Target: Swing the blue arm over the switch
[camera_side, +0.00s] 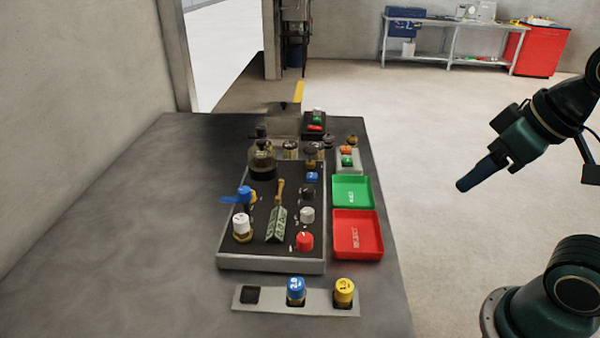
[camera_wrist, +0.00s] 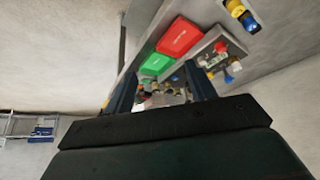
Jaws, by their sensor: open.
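A flat blue arm (camera_side: 231,200) sticks out to the left from a blue-topped post on the left side of the dark panel (camera_side: 262,215). The blue post also shows small in the wrist view (camera_wrist: 229,78). Several knobs and buttons stand on the panel, among them a red knob (camera_side: 304,241), a white knob (camera_side: 307,214) and a blue button (camera_side: 312,177); I cannot tell which is the switch. My gripper (camera_side: 470,184) is in the air right of the table, well apart from the panel. Its two fingers are open and empty in the wrist view (camera_wrist: 160,78).
A green tray (camera_side: 353,191) and a red tray (camera_side: 358,232) lie right of the panel. A grey strip (camera_side: 270,302) in front holds a blue and a yellow knob. A white-topped post (camera_side: 241,224) stands near the blue arm. The left of the table (camera_side: 110,240) is clear.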

